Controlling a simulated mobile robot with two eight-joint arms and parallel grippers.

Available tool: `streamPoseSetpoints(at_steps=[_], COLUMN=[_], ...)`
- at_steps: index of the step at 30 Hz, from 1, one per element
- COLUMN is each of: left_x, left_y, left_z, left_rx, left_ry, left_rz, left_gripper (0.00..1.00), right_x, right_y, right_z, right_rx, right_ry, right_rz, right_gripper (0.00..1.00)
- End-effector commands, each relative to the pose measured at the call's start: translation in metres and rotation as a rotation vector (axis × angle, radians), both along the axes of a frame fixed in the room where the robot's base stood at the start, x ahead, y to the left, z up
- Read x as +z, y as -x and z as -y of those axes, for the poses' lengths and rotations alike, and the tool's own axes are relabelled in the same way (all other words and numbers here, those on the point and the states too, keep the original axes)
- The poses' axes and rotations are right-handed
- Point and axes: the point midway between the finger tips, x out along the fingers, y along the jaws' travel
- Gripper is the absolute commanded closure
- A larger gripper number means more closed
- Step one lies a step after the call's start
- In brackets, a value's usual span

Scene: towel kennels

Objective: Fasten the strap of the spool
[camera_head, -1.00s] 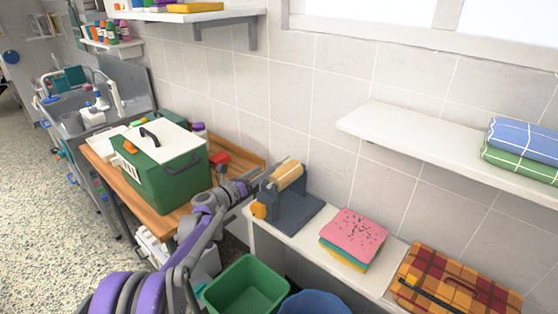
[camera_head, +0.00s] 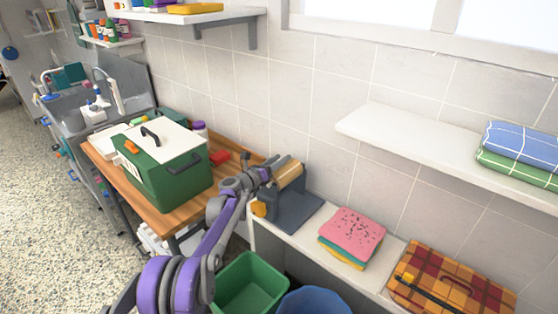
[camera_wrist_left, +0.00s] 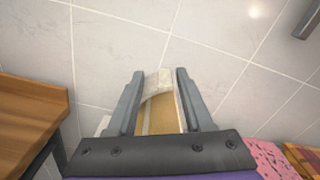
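The spool (camera_head: 289,177) is a tan roll on a dark grey stand (camera_head: 296,213) at the left end of the white bench, with an orange knob at its side. My left gripper (camera_head: 277,164) is at the spool's upper left side. A pale, curved strap end (camera_wrist_left: 157,80) stands up at the spool's far end, between the fingertips. Whether the strap touches the spool along its length is hard to tell. My right gripper is not in view.
Sponges (camera_head: 351,236) and a plaid case (camera_head: 450,285) sit on the bench right of the spool. A green bin (camera_head: 250,284) and blue bin (camera_head: 313,303) stand below. A green carrier (camera_head: 165,170) is on the wooden table. The tiled wall is close behind the spool.

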Motion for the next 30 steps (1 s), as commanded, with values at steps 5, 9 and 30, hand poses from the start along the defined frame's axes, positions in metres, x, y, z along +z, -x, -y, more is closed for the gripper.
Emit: streamPoseSetpoints(at_steps=[5,9,30], left_x=[0.000,0.000,-0.007], left_y=[0.000,0.000,0.007], left_z=[0.000,0.000,0.010], left_rx=[0.000,0.000,-0.002], left_ry=[0.000,0.000,-0.236], left_rz=[0.000,0.000,0.171], left_gripper=[0.83,1.00,1.00], right_x=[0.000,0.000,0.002], right_y=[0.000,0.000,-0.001], right_z=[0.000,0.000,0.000], right_rx=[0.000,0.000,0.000], right_ry=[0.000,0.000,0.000], right_rz=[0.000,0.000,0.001], right_gripper=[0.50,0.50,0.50])
